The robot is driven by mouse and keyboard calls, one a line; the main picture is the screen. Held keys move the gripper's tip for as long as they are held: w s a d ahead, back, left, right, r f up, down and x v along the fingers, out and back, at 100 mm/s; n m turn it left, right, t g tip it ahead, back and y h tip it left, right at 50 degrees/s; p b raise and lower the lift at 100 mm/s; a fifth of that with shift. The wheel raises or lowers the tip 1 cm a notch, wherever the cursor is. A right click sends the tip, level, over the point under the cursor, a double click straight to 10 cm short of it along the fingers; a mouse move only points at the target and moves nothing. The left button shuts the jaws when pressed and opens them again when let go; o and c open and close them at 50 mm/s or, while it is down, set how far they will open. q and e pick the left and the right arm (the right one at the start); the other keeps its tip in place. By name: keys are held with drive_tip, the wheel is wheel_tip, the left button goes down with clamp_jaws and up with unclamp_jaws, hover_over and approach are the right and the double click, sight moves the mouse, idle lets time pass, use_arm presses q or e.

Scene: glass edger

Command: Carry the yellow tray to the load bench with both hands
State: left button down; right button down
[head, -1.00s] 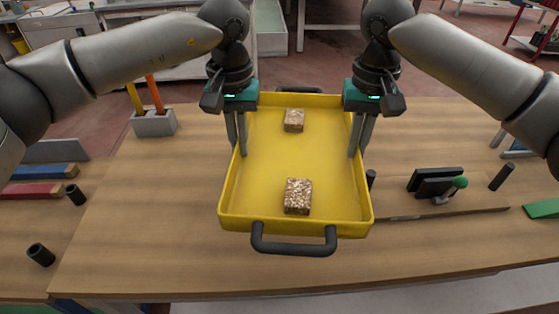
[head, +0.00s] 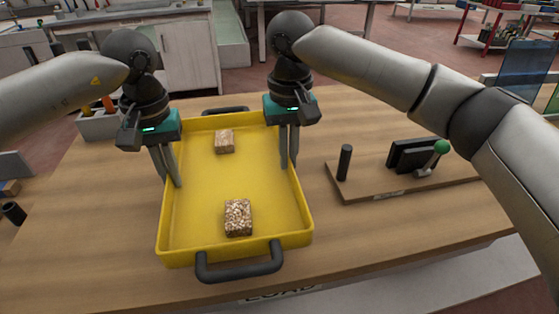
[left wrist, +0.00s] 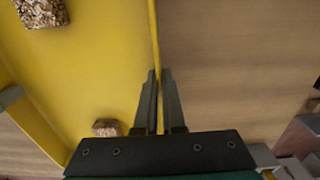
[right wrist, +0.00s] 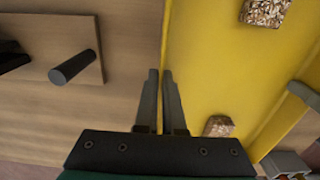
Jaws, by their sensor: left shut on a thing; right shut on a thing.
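The yellow tray (head: 210,190) is over the wooden bench (head: 345,235), whose front edge carries partly visible lettering that reads LOAD. Two speckled blocks, a near one (head: 238,217) and a far one (head: 224,141), sit in the tray. A black handle (head: 240,264) is at the tray's near end. My left gripper (head: 172,184) is shut on the tray's left wall, which runs between its fingers in the left wrist view (left wrist: 158,100). My right gripper (head: 288,164) is shut on the right wall, also seen in the right wrist view (right wrist: 162,100). I cannot tell whether the tray touches the bench.
A wooden board (head: 365,188) with a black post (head: 344,162) and a green-knobbed clamp (head: 432,157) lies right of the tray. A grey holder (head: 98,124) stands behind my left gripper. Bare bench top lies in front of the board.

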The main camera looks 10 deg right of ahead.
sight(177, 195)
use_arm(q)
drive_tip(key=shift+a+f, duration=0.1)
drive_tip(key=shift+f, duration=0.3)
use_arm(e)
drive_tip(key=shift+d+f, duration=0.15)
drive_tip(key=shift+f, duration=0.3)
